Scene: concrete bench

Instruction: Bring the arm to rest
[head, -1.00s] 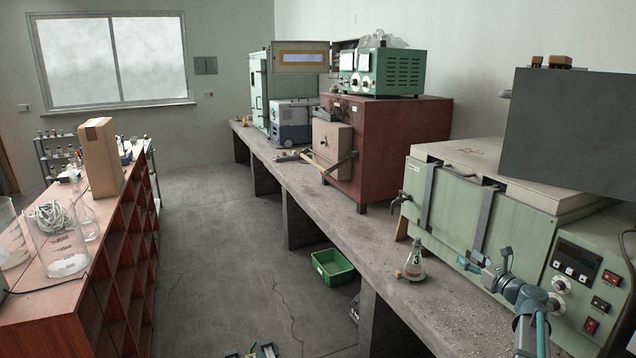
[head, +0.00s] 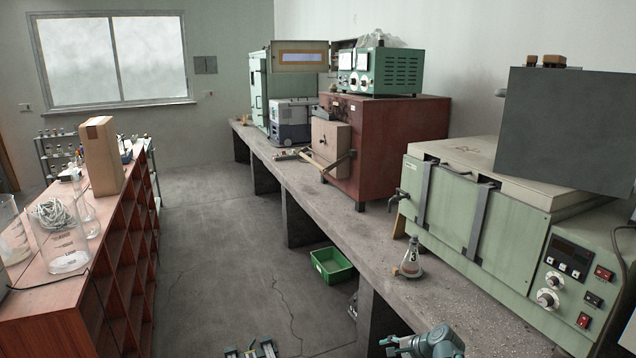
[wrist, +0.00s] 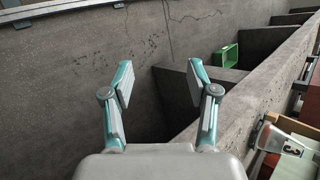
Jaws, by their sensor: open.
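My gripper (wrist: 157,87) shows in the wrist view with its two fingers apart and nothing between them. In that view it hangs in front of the bench's side, with dark openings and floor beyond it. In the head view only part of my arm shows at the bottom edge, in front of the bench (head: 375,258); the fingertips are not clear there.
A conical flask (head: 411,259) stands near the bench's front edge, left of a pale green apparatus (head: 487,225). A green crate (head: 333,266) sits low beside the bench. A wooden shelf unit (head: 60,310) with glassware stands at left. The floor between is open.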

